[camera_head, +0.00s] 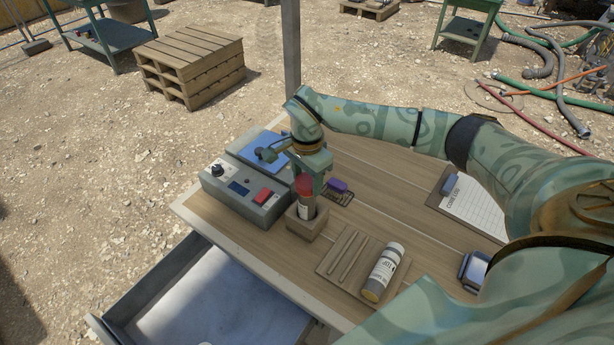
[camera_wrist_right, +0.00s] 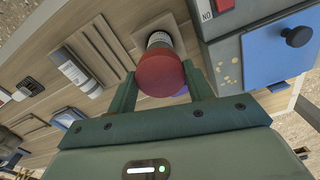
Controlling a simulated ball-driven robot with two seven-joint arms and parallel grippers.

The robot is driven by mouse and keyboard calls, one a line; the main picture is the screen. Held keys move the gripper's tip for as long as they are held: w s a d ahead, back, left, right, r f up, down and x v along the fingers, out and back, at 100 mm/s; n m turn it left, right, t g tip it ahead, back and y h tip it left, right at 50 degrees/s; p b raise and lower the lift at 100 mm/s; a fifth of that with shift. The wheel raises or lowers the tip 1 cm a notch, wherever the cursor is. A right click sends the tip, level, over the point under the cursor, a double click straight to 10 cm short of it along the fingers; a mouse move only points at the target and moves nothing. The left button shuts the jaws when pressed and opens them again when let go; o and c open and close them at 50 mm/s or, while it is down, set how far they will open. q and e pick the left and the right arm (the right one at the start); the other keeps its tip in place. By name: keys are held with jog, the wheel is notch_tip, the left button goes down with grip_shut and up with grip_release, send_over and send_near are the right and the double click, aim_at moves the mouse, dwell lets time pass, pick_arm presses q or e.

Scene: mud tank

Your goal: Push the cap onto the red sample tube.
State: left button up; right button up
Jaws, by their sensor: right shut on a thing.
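My right gripper (camera_head: 306,182) is shut on the red cap (camera_head: 304,186). The cap also shows in the right wrist view (camera_wrist_right: 158,77), between the two fingers. The sample tube (camera_head: 307,208) with a white label stands upright in a small wooden block (camera_head: 308,227) on the table. The cap is right above the tube's top and in line with it. In the wrist view the tube's label (camera_wrist_right: 159,40) shows just beyond the cap. I cannot tell how far the cap sits on the tube, because the cap and fingers hide the joint. My left gripper is not in view.
A grey device (camera_head: 240,200) with a red switch and blue lid stands left of the block. A purple item (camera_head: 337,185) lies behind the block. A wooden tray (camera_head: 340,253) and a labelled bottle (camera_head: 384,270) lie to the right. A drawer (camera_head: 180,290) stands open in front.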

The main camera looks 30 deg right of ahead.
jog(key=shift+f, duration=0.3)
dwell(0.5)
dwell(0.5)
jog(key=shift+f, duration=0.9)
dwell(1.0)
jog(key=o, duration=1.5)
jog(key=shift+o, duration=0.2)
jog(key=shift+r, duration=0.1)
notch_tip(320, 180, up, 7)
jog(key=p, duration=0.6)
jog(key=shift+p, duration=0.3)
